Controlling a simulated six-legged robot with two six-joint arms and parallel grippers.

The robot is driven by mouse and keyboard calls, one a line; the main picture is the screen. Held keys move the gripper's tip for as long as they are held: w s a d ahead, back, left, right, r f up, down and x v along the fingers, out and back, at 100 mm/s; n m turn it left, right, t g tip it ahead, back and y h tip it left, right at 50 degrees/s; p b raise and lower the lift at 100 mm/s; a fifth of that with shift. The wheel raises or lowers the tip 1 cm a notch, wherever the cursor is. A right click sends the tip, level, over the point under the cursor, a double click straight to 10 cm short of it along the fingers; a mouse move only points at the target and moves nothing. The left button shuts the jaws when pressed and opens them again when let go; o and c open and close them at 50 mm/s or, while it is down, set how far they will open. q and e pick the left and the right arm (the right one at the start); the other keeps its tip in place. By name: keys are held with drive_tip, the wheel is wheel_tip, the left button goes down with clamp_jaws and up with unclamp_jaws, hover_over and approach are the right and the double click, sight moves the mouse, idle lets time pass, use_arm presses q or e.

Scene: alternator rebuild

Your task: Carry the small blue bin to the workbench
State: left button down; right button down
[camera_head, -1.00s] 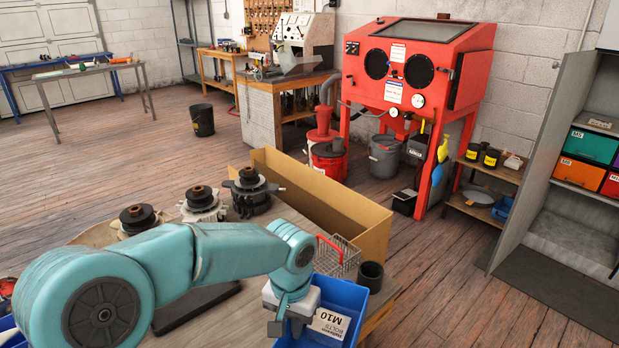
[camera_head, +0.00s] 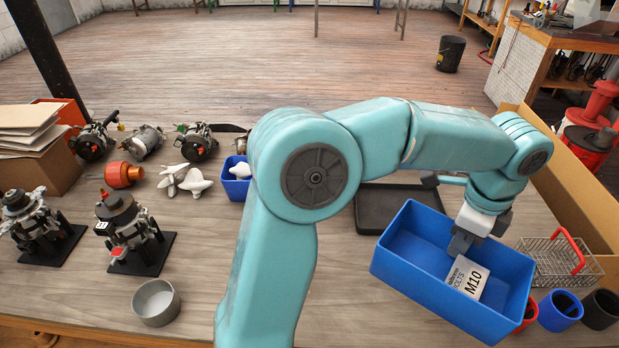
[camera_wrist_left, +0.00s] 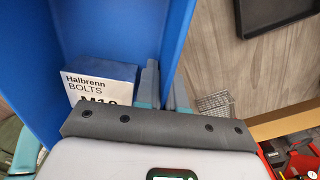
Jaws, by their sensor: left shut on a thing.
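The blue bin (camera_head: 400,272) is at the right of the head view, with a white box of M10 bolts (camera_head: 467,279) inside. My left gripper (camera_head: 462,243) is shut on one wall of the bin, a finger on each side of it. The left wrist view also shows the bin (camera_wrist_left: 105,30), the bolt box (camera_wrist_left: 98,80) and the gripper fingers (camera_wrist_left: 164,90). The bin seems to hang above the wooden workbench (camera_head: 200,240); its underside is hidden. My right gripper is not in view.
A black tray (camera_head: 372,208) and a wire basket (camera_head: 548,262) with a red handle lie near the bin. Several cups, including a blue one (camera_head: 560,309), stand by its right end. Alternators (camera_head: 130,235), a metal bowl (camera_head: 156,302) and a small blue container (camera_head: 236,190) occupy the left side.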

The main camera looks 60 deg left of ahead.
use_arm(q)
drive_tip(key=a+r+m, duration=0.1)
drive_tip(key=m, duration=0.1)
drive_tip(key=s+a+r+m+b, duration=0.1)
drive_tip(key=m, duration=0.2)
drive_tip(key=s+a+r+m, duration=0.1)
drive_tip(key=m, duration=0.1)
drive_tip(key=shift+s+a+r+m+b, duration=0.1)
drive_tip(key=shift+a+r+m+b, duration=0.1)
drive_tip(key=shift+r+m+b, duration=0.15)
drive_tip(key=m, duration=0.1)
drive_tip(key=s+a+r+m, duration=0.1)
drive_tip(key=m, duration=0.1)
drive_tip(key=shift+s+a+r+m+b, duration=0.1)
drive_tip(key=shift+s+r+m+b, duration=0.05)
drive_tip(key=shift+r+m+b, duration=0.15)
wheel_tip(320, 180, down, 20)
drive_tip(key=b, duration=0.5)
drive_tip(key=shift+f, duration=0.25)
drive_tip(key=c, duration=1.2)
unclamp_jaws()
drive_tip(key=shift+c, duration=0.2)
